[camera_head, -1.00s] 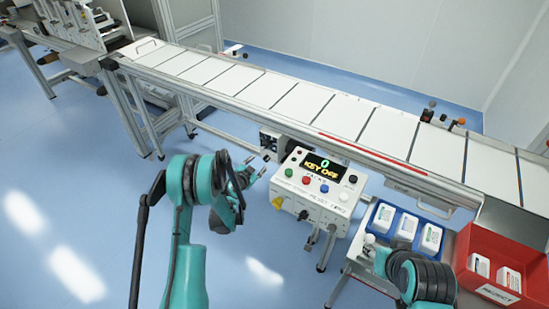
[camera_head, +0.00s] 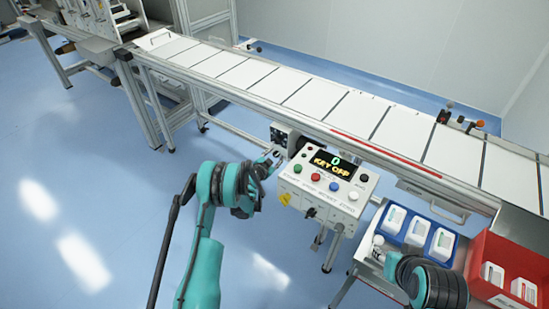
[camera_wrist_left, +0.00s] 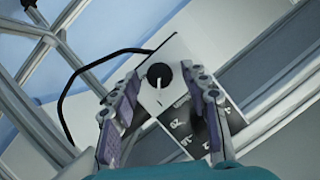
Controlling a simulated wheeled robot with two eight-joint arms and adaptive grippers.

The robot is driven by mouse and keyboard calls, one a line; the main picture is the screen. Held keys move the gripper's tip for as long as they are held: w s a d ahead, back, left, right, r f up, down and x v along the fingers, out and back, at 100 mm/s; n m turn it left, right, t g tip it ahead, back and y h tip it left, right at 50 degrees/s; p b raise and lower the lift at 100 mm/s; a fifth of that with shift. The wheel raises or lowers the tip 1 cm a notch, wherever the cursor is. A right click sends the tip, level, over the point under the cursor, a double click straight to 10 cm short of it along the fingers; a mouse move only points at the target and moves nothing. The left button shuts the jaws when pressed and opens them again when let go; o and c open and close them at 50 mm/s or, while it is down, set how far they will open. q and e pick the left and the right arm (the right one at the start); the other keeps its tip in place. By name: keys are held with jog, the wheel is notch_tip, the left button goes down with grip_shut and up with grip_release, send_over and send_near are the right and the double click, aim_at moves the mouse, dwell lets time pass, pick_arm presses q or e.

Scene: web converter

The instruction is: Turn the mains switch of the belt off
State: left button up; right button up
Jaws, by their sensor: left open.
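The mains switch is a round black knob (camera_wrist_left: 159,75) with a white pointer mark on a pale plate, seen in the left wrist view. Its small box (camera_head: 286,137) hangs under the conveyor belt in the head view, left of the control box. A dark panel with white lettering (camera_wrist_left: 190,128) lies below the knob. My left gripper (camera_head: 272,158) is just in front of the box. In the left wrist view its open fingers (camera_wrist_left: 160,88) appear on either side of the knob; I cannot tell whether they touch it. My right gripper (camera_head: 374,249) is by the blue tray, its fingers unclear.
The control box (camera_head: 325,188) with coloured buttons and a "KEY OFF" display stands close right of my left gripper. The belt (camera_head: 310,97) runs above. A blue tray (camera_head: 381,219) and a red reject bin (camera_head: 476,262) are at right. A black cable (camera_wrist_left: 68,90) curves beside the switch.

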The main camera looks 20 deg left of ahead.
pick_arm(q)
grip_shut()
jog(key=shift+a+r+n+g+h, duration=0.15)
jog(key=shift+n+g+h, duration=0.25)
jog(key=shift+n+h, duration=0.6)
jog(key=n+h, duration=0.1)
jog(key=n, duration=0.2)
jog(key=shift+w+a+g+h, duration=0.1)
jog(key=shift+a+g+h, duration=0.1)
jog(key=shift+g+h, duration=0.2)
jog(key=n+h, duration=0.2)
jog(key=n, duration=0.1)
jog(key=shift+w+a, duration=0.1)
jog(key=shift+a, duration=0.05)
jog(key=shift+f+n+h, duration=0.25)
jog(key=shift+n+h, duration=0.55)
jog(key=shift+n, duration=0.8)
